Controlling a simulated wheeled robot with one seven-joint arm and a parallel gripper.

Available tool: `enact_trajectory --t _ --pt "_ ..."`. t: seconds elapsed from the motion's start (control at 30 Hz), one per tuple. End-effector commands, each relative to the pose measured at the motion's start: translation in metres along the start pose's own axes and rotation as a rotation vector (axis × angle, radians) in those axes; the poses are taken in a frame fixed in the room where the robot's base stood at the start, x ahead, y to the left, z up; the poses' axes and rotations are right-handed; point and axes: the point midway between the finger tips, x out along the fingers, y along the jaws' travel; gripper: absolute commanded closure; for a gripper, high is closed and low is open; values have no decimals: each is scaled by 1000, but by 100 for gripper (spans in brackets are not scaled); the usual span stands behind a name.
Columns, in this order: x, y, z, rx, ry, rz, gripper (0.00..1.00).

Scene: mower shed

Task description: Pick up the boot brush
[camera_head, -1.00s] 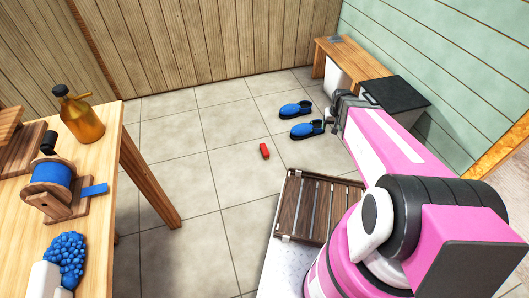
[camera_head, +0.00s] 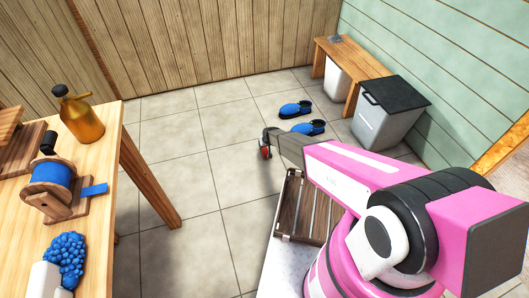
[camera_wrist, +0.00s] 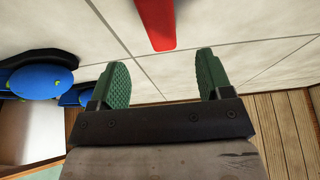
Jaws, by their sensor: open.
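A small red object, which looks like the boot brush (camera_head: 265,153), is on the tiled floor, largely hidden behind my gripper in the head view. In the wrist view the red brush (camera_wrist: 155,20) shows at the top middle, cut off by the frame edge, just beyond the gap between the green fingertips. My gripper (camera_wrist: 163,76) is open and empty, its two fingers spread apart. In the head view my gripper (camera_head: 267,141) is over or right beside the brush; I cannot tell if it touches. The brush's bristles cannot be made out.
Two blue shoes (camera_head: 296,109) are on the floor behind the gripper. A slatted wooden rack (camera_head: 291,205) is nearer me. A grey bin (camera_head: 380,125) and wooden bench (camera_head: 350,62) line the right wall. A workbench (camera_head: 98,150) stands left. Open floor lies between.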

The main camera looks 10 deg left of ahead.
Motion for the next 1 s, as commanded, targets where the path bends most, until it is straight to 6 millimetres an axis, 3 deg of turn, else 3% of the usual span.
enact_trajectory --t 0.2,0.47,0.73,1.0 --pt "36 1 -1 1 0 0 28" --pt "52 0 0 1 -1 0 28" --pt "89 -1 4 2 -1 0 28" --pt "94 -1 4 2 0 0 28"
